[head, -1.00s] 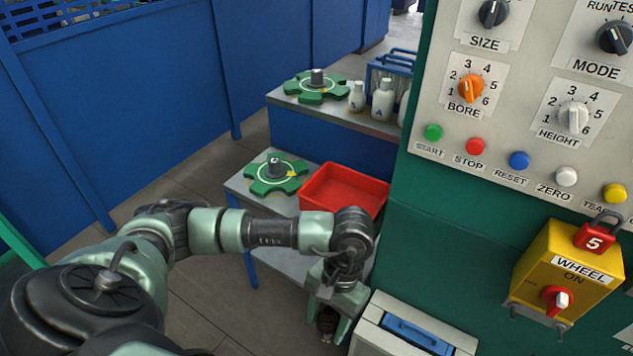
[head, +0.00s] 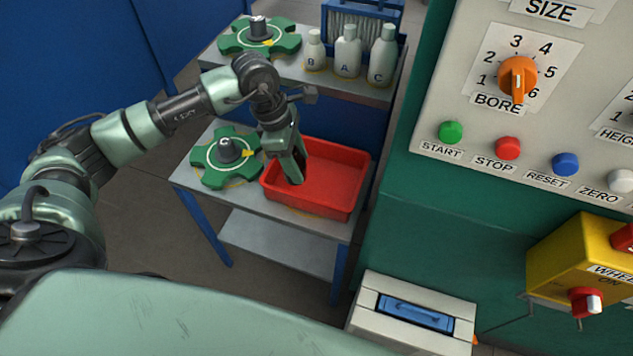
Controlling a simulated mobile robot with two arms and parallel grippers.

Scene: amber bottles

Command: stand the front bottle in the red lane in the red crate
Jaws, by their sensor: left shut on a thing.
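The red crate (head: 338,188) sits on the right part of a low grey stand, its visible floor bare. My left gripper (head: 294,178) points down at the crate's left end, with its fingertips within the rim. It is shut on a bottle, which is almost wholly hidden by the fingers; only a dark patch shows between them. I cannot tell whether the bottle touches the crate floor. The red lane and any other amber bottles are not in view. My right gripper is not in view.
A green star-shaped fixture (head: 226,160) stands left of the crate. A shelf behind holds another green fixture (head: 259,37), several white bottles (head: 347,52) and a blue rack (head: 362,18). A green control panel (head: 440,215) rises at right. A pale case (head: 412,312) is in front.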

